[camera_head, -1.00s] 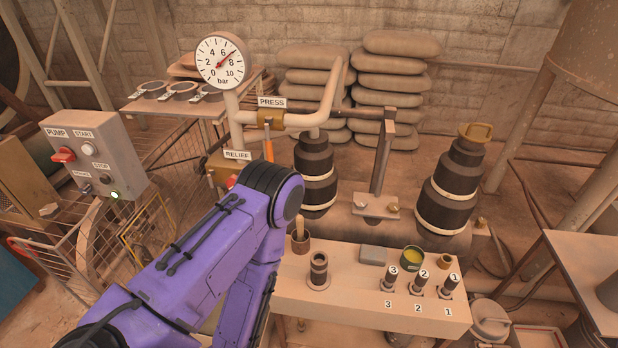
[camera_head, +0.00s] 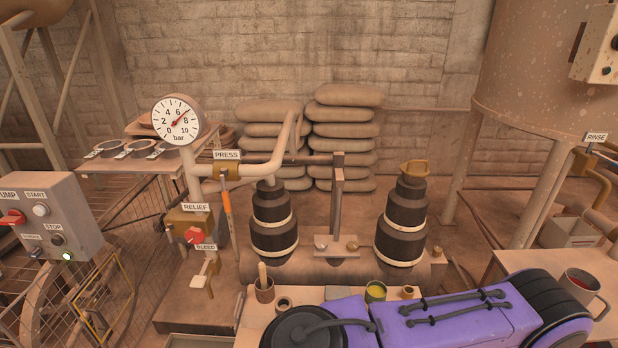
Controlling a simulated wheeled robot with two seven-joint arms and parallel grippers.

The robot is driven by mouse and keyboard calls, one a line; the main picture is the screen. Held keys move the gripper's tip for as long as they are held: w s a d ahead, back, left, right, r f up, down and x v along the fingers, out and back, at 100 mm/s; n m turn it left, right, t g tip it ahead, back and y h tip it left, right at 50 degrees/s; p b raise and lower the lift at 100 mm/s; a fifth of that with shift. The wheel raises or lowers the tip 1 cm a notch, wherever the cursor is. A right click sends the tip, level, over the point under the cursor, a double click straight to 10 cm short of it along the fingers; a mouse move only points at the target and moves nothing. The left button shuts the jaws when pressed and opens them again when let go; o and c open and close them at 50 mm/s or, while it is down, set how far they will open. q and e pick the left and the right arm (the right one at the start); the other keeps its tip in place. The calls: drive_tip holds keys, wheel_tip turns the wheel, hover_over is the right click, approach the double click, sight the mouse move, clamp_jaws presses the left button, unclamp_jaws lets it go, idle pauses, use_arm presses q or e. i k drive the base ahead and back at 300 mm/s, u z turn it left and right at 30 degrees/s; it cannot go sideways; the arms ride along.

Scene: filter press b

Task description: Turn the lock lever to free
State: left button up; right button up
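No part carries a label reading lock, so I cannot tell for sure which one is the lock lever. An upright grey bar (camera_head: 337,207) stands between this cylinder and the left black cylinder (camera_head: 272,222), on a bracket (camera_head: 338,247) with two bolt-like knobs. An orange-handled lever (camera_head: 227,204) hangs below the PRESS label. My purple arm lies across the bottom right, over the bench. Neither gripper shows.
The gauge (camera_head: 177,120) reads about 7 bar. A red RELIEF knob (camera_head: 194,235) sits below it. The pump box (camera_head: 45,220) is at left. The bench (camera_head: 253,310) holds small cups, partly hidden by my arm. A mug (camera_head: 580,287) stands at right.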

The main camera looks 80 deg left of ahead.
sight(171, 242)
drive_tip(key=z, duration=0.05)
drive_tip(key=k, duration=2.25)
drive_tip(key=u, duration=0.35)
